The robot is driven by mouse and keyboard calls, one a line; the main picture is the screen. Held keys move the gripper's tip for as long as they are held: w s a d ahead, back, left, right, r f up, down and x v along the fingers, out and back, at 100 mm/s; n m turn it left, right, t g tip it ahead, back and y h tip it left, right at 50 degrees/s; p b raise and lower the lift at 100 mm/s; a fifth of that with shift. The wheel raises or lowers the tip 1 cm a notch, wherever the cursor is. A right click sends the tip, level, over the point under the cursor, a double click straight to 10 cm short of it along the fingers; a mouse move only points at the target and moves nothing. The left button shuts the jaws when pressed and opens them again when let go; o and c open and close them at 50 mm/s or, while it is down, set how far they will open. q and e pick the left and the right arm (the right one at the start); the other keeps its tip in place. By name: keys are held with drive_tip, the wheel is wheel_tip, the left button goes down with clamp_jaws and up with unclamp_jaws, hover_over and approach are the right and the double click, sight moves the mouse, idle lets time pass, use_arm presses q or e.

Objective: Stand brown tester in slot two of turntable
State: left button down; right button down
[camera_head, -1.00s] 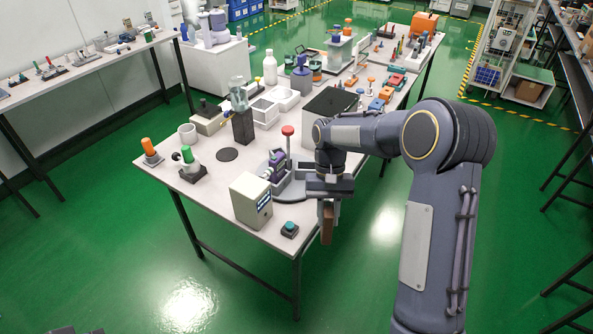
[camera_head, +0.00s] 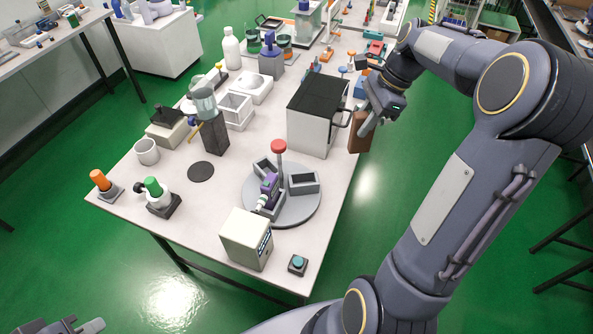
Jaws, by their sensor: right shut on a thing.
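The brown tester (camera_head: 360,132) is a brown block held in my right gripper (camera_head: 370,118), which is shut on it beside the table's right edge, right of the black-topped white box. The gripper hides part of it. The right slot (camera_head: 304,183) looks empty; another holder is at the back left. Slot numbers cannot be read. My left gripper (camera_head: 84,326) is open and empty at the lower left, partly cut off.
The black-topped box (camera_head: 312,125) with a side handle stands between turntable and table back. A beige box (camera_head: 246,240) and a teal button (camera_head: 298,264) are at the front. A dark disc (camera_head: 201,171) lies left of the turntable.

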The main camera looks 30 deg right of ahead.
drive_tip(key=w+a+f, duration=0.1)
drive_tip(key=a+f, duration=0.3)
drive_tip(key=w+a+f, duration=0.1)
drive_tip(key=a+f, duration=0.3)
drive_tip(key=w+a+f, duration=0.2)
drive_tip(key=a+f, duration=0.3)
drive_tip(key=shift+f, duration=0.1)
drive_tip(key=c, duration=1.5)
unclamp_jaws()
drive_tip(key=shift+c, duration=0.2)
drive_tip(key=shift+o, duration=1.2)
drive_tip(key=shift+w+d+f, duration=0.1)
drive_tip(key=shift+d, duration=0.1)
drive_tip(key=shift+o, duration=0.5)
drive_tip(key=shift+d, duration=0.1)
drive_tip(key=shift+w+r, duration=0.1)
drive_tip(key=shift+r, duration=0.1)
